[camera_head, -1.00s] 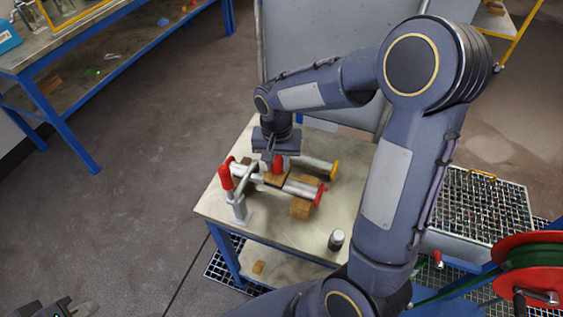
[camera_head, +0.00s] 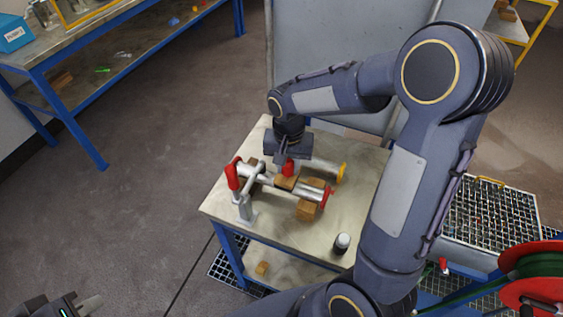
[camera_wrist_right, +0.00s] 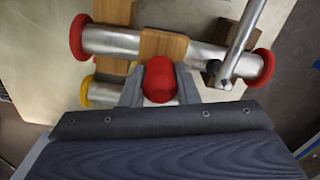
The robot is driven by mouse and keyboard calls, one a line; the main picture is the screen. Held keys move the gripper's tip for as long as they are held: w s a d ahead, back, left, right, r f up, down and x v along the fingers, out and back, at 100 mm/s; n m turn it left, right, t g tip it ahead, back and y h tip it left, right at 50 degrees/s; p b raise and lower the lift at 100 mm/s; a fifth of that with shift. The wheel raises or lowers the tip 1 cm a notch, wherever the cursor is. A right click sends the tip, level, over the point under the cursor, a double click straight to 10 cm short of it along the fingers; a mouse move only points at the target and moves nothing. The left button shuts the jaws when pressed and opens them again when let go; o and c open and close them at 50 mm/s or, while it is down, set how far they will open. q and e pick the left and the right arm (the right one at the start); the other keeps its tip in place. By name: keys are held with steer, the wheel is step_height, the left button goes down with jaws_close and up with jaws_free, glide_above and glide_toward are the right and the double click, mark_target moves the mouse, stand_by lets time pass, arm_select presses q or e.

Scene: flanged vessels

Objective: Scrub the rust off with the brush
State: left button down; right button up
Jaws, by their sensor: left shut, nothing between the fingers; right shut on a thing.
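My right gripper (camera_head: 288,164) points down over the bench, shut on the red knob (camera_wrist_right: 160,78) of the brush. The brush's wooden block (camera_wrist_right: 163,45) lies across the silver pipe (camera_wrist_right: 112,41), which has red flanges at both ends. In the head view the brush block (camera_head: 285,183) sits near the pipe's middle. Its bristles are hidden, and I cannot make out rust at this size. My left gripper (camera_head: 88,304) is shut and empty at the lower left, away from the bench.
The pipe rests on wooden blocks (camera_head: 307,208) on the workbench (camera_head: 260,222). Behind it lies a second pipe with a yellow flange (camera_head: 342,173). A dark pot with a light top (camera_head: 341,243) stands near the front right edge. A hose reel (camera_head: 530,280) is at the right.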

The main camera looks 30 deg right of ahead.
steer(key=shift+s+d+f, duration=0.1)
steer(key=shift+s+d, duration=0.85)
steer(key=shift+s, duration=0.25)
steer(key=shift+w+a, duration=0.5)
steer(key=shift+w, duration=0.05)
steer(key=shift+w+a, duration=0.5)
steer(key=shift+w, duration=0.15)
steer(key=shift+w+a+r, duration=0.2)
steer(key=shift+w+a, duration=0.75)
steer(key=shift+w, duration=0.2)
steer(key=shift+s+d+f, duration=0.15)
steer(key=shift+s+d, duration=0.5)
steer(key=shift+s, duration=0.15)
steer(key=shift+s+d+f, duration=0.15)
steer(key=shift+s+d, duration=0.5)
steer(key=shift+s, duration=0.15)
step_height(320, 180, up, 8)
steer(key=p, duration=0.6)
steer(key=shift+w+r, duration=0.1)
steer(key=shift+r, duration=0.1)
